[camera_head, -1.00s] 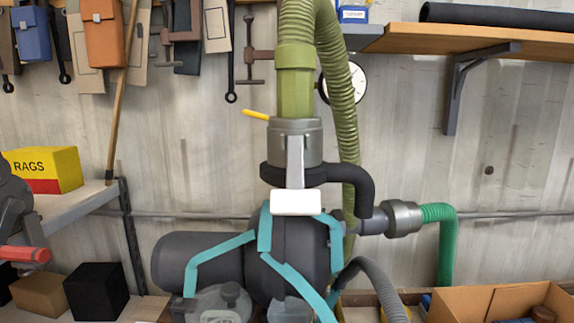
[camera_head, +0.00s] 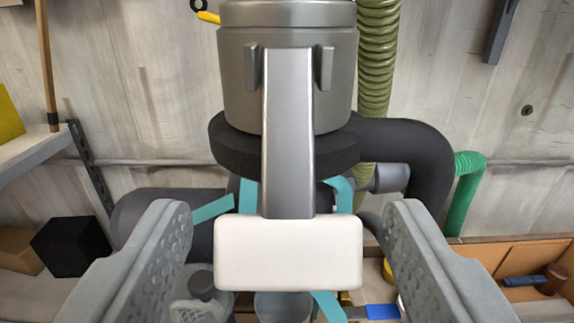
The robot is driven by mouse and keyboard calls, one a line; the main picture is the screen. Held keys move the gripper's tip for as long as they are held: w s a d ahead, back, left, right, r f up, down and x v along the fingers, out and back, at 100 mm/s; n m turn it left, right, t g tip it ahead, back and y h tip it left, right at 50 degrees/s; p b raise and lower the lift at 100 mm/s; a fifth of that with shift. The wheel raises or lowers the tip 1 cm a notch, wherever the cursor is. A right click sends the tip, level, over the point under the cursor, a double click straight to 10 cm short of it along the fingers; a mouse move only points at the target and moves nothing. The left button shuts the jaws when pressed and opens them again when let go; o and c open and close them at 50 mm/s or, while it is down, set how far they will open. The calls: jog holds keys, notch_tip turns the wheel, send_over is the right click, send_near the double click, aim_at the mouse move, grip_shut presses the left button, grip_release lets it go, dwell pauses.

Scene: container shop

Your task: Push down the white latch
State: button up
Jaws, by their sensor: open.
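The white latch (camera_head: 289,255) is a rounded white block at the lower end of a grey metal lever (camera_head: 288,130). The lever hangs down the front of a grey cylindrical coupling (camera_head: 235,75), between two small lugs. My gripper (camera_head: 287,235) is open, with one textured grey finger on each side of the white latch. Gaps show between the latch and both fingers in the picture; the distance in depth is hard to tell.
A thick black pipe (camera_head: 425,150) curves down right of the coupling. A green corrugated hose (camera_head: 378,60) runs behind it. A dark machine body with teal straps (camera_head: 213,208) lies below and behind. A wooden box (camera_head: 545,252) with tools is at the right, a black cube (camera_head: 72,246) at the left.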

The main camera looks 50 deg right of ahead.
jog(key=shift+w+d, duration=0.35)
jog(key=shift+d, duration=0.15)
jog(key=c, duration=1)
jog(key=shift+w+d+f+t+h, duration=0.15)
jog(key=shift+d+t+h, duration=0.1)
jog(key=shift+t+h, duration=0.2)
jog(key=shift+w+d+f+t+h, duration=0.2)
jog(key=shift+t+h, duration=0.15)
jog(key=shift+h, duration=0.2)
jog(key=o, duration=1)
jog(key=shift+s+a, duration=0.1)
